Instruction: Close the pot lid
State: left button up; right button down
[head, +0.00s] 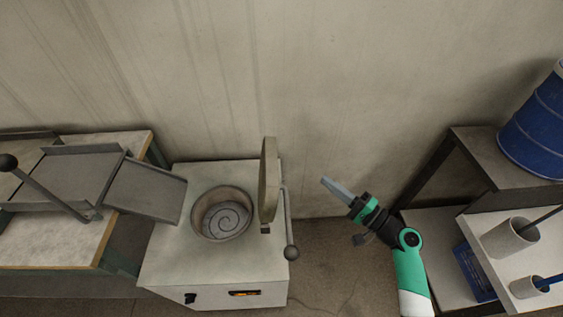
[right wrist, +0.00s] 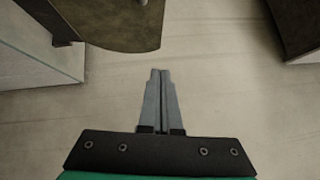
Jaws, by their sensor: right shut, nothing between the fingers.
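The pot (head: 221,213) is a round well with a spiral bottom, set in the top of a white box-shaped furnace (head: 178,258). Its lid (head: 269,180) stands upright, open, on the right side of the well. A handle rod with a ball knob (head: 291,253) is beside the lid. My right gripper (head: 327,182) is shut and empty, to the right of the lid and apart from it. In the right wrist view its closed fingers (right wrist: 160,82) point toward the wall, with part of the lid (right wrist: 105,22) at the upper left. My left gripper is not in view.
A metal chute (head: 145,190) and a workbench (head: 55,235) are left of the furnace. A dark table (head: 478,150) with a blue barrel (head: 535,130), and white cylinders (head: 510,240) holding rods, are at the right. Free floor lies between furnace and table.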

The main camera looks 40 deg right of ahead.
jog(key=w+a+r+b, duration=0.1)
jog(key=w+a, duration=0.3)
jog(key=w, duration=0.8)
jog(key=shift+w+r+b, duration=0.2)
jog(key=shift+r+b, duration=0.1)
jog(key=shift+r, duration=0.25)
